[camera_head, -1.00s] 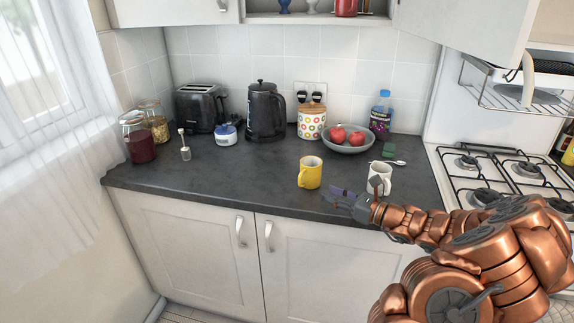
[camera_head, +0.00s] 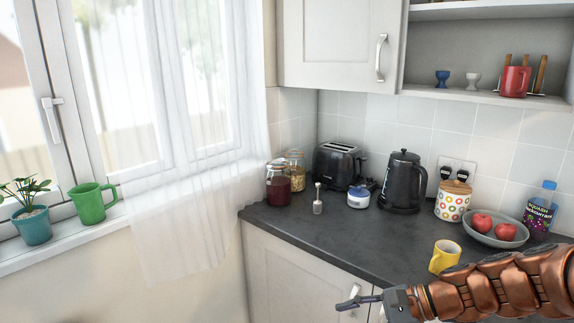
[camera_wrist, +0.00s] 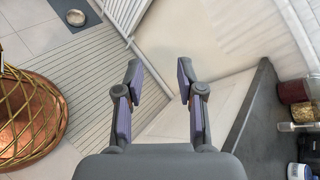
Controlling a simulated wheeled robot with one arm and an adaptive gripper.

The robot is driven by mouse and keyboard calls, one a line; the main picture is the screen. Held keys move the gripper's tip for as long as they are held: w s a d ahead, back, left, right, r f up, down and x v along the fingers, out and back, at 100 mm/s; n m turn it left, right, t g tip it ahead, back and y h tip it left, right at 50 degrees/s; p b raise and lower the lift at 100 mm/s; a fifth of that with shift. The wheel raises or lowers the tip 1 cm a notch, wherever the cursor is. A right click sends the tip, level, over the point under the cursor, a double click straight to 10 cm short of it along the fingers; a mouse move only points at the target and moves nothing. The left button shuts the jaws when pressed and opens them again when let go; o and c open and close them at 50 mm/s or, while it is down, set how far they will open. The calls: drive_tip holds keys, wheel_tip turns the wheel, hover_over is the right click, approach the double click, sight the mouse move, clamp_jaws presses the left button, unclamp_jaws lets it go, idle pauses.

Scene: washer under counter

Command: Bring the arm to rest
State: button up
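My gripper (camera_head: 358,301) is in front of the counter's front edge at the lower right of the head view, with my copper arm reaching in from the right. In the wrist view my gripper (camera_wrist: 158,85) has its two fingers apart with nothing between them. It points down past the counter edge towards the floor and the base of the wall.
The dark counter (camera_head: 330,238) is close to my arm. A yellow mug (camera_head: 445,257) stands just behind my arm. A kettle (camera_head: 402,182), toaster (camera_head: 338,165) and jars (camera_head: 279,185) stand further back.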

drive_tip(key=s+a+f+n+g+h, duration=0.2)
drive_tip(key=s+a+n+g+h, duration=0.3)
drive_tip(key=s, duration=0.6)
drive_tip(key=s+d+n+h, duration=0.7)
drive_tip(key=s+d+n, duration=0.1)
drive_tip(key=s, duration=0.5)
drive_tip(key=shift+d+f+t+p, duration=0.3)
drive_tip(key=shift+d+f, duration=0.1)
drive_tip(key=shift+d, duration=0.2)
drive_tip(key=shift+a, duration=0.1)
